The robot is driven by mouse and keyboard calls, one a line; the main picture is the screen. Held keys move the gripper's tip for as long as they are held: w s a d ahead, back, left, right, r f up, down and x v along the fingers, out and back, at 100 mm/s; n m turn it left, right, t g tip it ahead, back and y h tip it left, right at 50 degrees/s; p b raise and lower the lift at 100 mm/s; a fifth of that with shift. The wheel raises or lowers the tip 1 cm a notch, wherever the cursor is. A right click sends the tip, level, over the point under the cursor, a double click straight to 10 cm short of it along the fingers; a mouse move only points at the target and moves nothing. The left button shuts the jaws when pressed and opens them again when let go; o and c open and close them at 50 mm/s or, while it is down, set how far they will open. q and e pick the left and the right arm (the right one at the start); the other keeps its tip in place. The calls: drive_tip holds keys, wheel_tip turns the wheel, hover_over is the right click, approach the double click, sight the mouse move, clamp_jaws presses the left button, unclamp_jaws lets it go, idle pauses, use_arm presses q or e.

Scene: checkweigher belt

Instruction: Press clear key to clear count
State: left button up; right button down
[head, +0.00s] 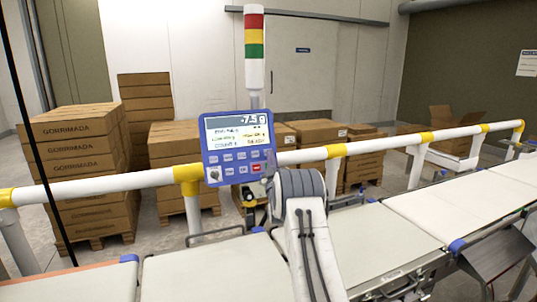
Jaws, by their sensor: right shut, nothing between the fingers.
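The checkweigher control panel (238,146) is a blue box at the centre, behind the belts. Its lit display (237,130) reads about -7.5 g, with smaller lines and a count line too small to read surely. Below it are two rows of small keys (228,170), one of them red (256,168). Their labels are too small to tell which is the clear key. My right gripper (250,194) is shut and empty just below the panel's lower right part, largely hidden by my grey wrist. I cannot tell if it touches the panel. My left gripper is out of view.
A white rail (375,145) with yellow joints runs behind the pale conveyor belts (385,238). A red, yellow and green signal tower (254,40) rises behind the panel. Stacked cartons (75,150) stand beyond the rail. A dark chute (495,253) is at lower right.

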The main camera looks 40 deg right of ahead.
drive_tip(key=shift+s+a+r+b, duration=0.2)
drive_tip(key=shift+s+b, duration=0.1)
drive_tip(key=shift+s, duration=0.45)
drive_tip(key=shift+s, duration=0.1)
drive_tip(key=s, duration=0.1)
drive_tip(key=s+r, duration=0.1)
drive_tip(key=s, duration=0.1)
drive_tip(key=s+a+b, duration=0.1)
drive_tip(key=shift+s+r, duration=0.15)
drive_tip(key=shift+s, duration=0.1)
idle(0.7)
